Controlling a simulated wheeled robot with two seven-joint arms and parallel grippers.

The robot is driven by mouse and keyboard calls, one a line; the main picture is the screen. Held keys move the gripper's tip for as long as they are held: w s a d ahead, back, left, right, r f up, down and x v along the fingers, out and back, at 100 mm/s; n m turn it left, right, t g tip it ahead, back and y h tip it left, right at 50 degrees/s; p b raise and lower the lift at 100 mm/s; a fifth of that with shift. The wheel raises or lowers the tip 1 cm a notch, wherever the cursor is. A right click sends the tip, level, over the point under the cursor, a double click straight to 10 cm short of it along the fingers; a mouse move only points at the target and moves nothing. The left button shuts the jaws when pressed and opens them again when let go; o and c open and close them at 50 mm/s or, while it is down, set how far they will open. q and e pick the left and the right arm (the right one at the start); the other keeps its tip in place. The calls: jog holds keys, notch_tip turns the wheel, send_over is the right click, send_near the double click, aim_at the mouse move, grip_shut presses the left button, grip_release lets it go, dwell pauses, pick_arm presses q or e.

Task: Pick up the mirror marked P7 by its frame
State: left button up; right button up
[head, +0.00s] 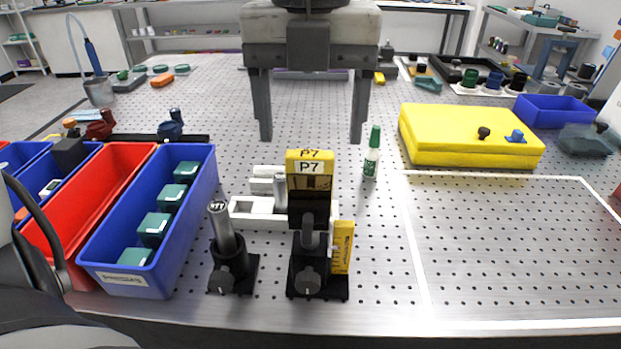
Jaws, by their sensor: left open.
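The mirror marked P7 (309,168) stands upright on a black post mount (307,275) near the front edge of the table. Its frame has a yellow top with P7 labels and a dark lower part. My left gripper (311,141) is open and empty, with its two dark fingers pointing down. In the picture the fingertips lie above the frame, one to each side and well apart from it. The exact depth between them is hard to tell. My right gripper is not in view.
A shorter post mount (231,262) stands left of P7, and a yellow tag (342,247) at its right. White blocks (262,212) lie behind. A green-capped bottle (371,160), yellow case (465,135), red bin (88,205) and blue bin (190,215) stand around. The right front table is clear.

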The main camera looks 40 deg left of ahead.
aim_at(309, 154)
pick_arm(q)
jog(key=f, duration=0.3)
jog(key=s+f+p, duration=0.1)
jog(key=f, duration=0.1)
jog(key=shift+d+f, duration=0.2)
jog(key=shift+f, duration=0.05)
jog(key=shift+w+f, duration=0.1)
jog(key=shift+f, duration=0.25)
jog(key=shift+c, duration=0.3)
jog(key=c, duration=1)
